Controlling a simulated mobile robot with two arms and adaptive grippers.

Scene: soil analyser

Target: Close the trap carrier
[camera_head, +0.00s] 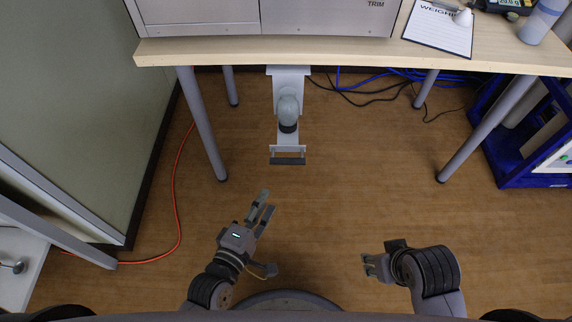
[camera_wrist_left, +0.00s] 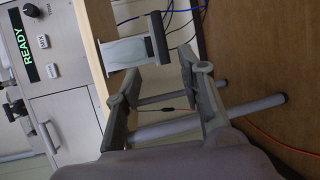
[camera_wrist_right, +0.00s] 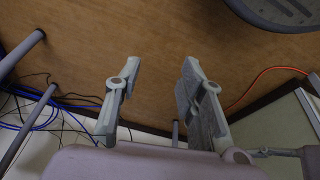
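The trap carrier (camera_head: 291,77) is a pale slide sticking out past the front edge of the table, below the analyser. A grey rounded trap (camera_head: 288,108) sits in it, and a dark handle bar (camera_head: 288,161) crosses its near end. In the left wrist view the carrier (camera_wrist_left: 126,53) and its handle (camera_wrist_left: 158,38) show beyond the fingers. My left gripper (camera_head: 268,200) is open and empty, a short way in front of the handle and not touching it. My right gripper (camera_head: 367,266) is open and empty, low and to the right, pointing left.
The analyser (camera_head: 200,14) stands on the wooden table (camera_head: 330,50); its READY display (camera_wrist_left: 29,45) shows in the left wrist view. Table legs (camera_head: 202,125) flank the carrier. Blue and black cables (camera_head: 375,85) lie behind. A blue frame (camera_head: 520,165) stands right. Floor before the carrier is clear.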

